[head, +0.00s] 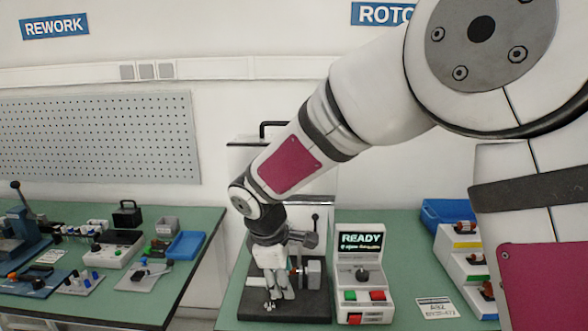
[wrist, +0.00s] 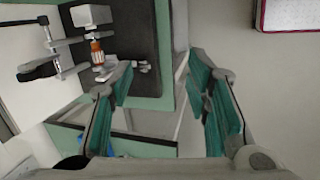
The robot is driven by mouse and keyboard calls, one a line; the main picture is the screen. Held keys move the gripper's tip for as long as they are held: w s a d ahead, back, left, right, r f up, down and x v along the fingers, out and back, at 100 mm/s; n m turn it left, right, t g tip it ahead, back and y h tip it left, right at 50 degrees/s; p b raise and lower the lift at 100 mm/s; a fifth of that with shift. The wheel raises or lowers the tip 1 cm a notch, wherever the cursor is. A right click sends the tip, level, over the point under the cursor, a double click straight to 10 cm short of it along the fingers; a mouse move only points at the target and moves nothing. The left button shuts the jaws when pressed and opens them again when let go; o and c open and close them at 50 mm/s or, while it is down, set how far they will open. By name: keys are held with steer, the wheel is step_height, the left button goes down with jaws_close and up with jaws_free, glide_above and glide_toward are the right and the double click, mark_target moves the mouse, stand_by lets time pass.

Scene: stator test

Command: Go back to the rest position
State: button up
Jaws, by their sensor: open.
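My gripper (head: 272,292) hangs down over the dark base plate of the test fixture (head: 313,272) in the head view. In the wrist view its two green-padded fingers (wrist: 160,85) stand wide apart, with nothing between them. A small part with an orange band (wrist: 97,52) sits in the fixture in the wrist view, off to the left of the fingers and apart from them. In the head view my gripper and wrist hide much of the fixture and most of that part.
A tester with a screen reading READY (head: 361,242) stands right of the fixture. A second green bench (head: 195,225) with tools and a blue tray (head: 186,245) stands left, across a gap. A label card (head: 437,308) lies in front.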

steer(key=s+d+r+m, duration=0.7)
steer(key=s+d+r, duration=0.2)
steer(key=d+r, duration=0.4)
steer(key=s+d+m+t+y, duration=0.1)
steer(key=s+d+m, duration=0.3)
steer(key=s, duration=0.4)
steer(key=s+d+m+t, duration=0.1)
steer(key=s+d+m, duration=0.3)
steer(key=s, duration=0.4)
steer(key=shift+s+d+r+m+y, duration=0.25)
steer(key=shift+s+r+m+y, duration=0.15)
steer(key=shift+m, duration=0.3)
